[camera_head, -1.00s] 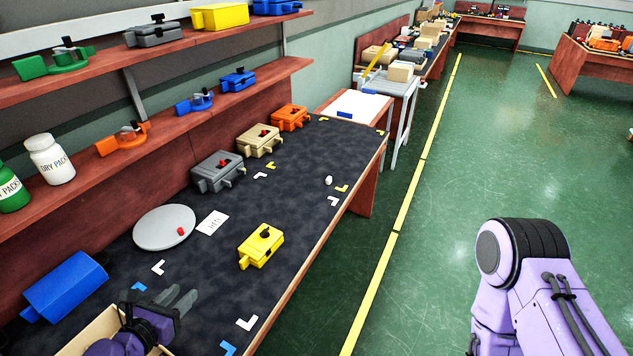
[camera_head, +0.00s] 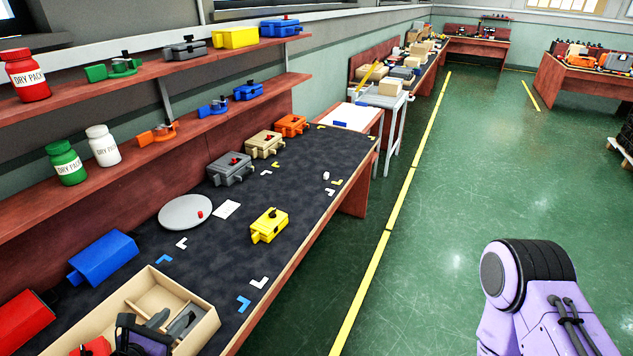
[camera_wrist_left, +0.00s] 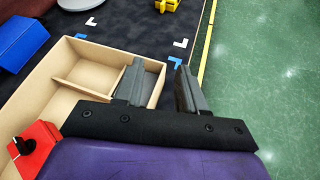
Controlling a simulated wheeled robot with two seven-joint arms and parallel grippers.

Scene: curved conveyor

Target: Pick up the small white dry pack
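A very small white item (camera_head: 326,175), too small to read, stands on the dark tabletop near its far right end. A larger white bottle labelled "DRY PACK" (camera_head: 103,146) stands on the lower wall shelf at left, beside a green one. My left gripper (camera_head: 170,318) is low over the light wooden box at the near end of the table, far from both white items. My right gripper is out of view; only part of my right arm shows.
The wooden box (camera_head: 205,327) has dividers and a red part in it. A blue box (camera_head: 104,258), a grey disc (camera_head: 185,212), a yellow part (camera_head: 269,226) and several coloured boxes stand on the table (camera_head: 305,190). Green floor (camera_head: 450,190) to the right is open.

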